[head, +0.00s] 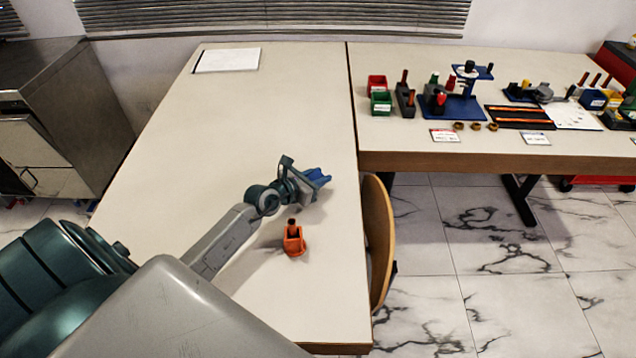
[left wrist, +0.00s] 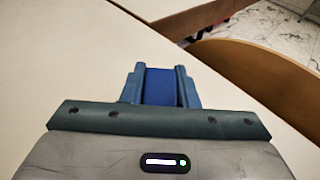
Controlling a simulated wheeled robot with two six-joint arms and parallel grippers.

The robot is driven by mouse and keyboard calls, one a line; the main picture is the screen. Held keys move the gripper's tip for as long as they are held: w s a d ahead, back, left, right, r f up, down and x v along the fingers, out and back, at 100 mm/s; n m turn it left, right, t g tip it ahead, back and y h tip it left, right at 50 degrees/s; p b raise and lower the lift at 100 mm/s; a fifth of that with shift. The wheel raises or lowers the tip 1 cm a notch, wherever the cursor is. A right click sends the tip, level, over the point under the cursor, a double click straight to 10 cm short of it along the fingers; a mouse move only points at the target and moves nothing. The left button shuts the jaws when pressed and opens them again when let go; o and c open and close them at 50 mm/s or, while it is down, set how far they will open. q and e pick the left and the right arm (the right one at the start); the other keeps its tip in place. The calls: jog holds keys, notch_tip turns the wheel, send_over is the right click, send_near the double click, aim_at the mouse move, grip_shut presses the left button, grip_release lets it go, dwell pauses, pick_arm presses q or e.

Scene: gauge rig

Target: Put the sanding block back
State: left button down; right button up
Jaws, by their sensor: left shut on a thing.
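My left gripper (head: 308,180) is over the near part of the left table, a little up and right of a small orange holder. It is shut on a blue block, likely the sanding block (head: 319,177). In the left wrist view the block (left wrist: 160,87) sits between the two teal fingers (left wrist: 160,85), which hide its sides. I cannot tell whether the block touches the table. The orange holder (head: 294,242) stands on the table with a dark upright piece in it. My right gripper is not in view.
The left table (head: 240,130) is mostly bare, with a white sheet (head: 228,60) at its far end. A wooden chair back (head: 379,240) stands against its right edge. The right table (head: 400,150) carries red and green bins, a blue stand (head: 455,105) and several tools.

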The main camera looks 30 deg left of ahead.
pick_arm(q)
jog(key=shift+f, duration=0.95)
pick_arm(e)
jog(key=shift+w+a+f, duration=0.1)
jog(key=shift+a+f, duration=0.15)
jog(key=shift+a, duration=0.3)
pick_arm(q)
jog(key=shift+f, duration=0.15)
jog(key=c, duration=1.3)
grip_release()
jog(key=shift+c, duration=0.2)
jog(key=shift+o, duration=1.1)
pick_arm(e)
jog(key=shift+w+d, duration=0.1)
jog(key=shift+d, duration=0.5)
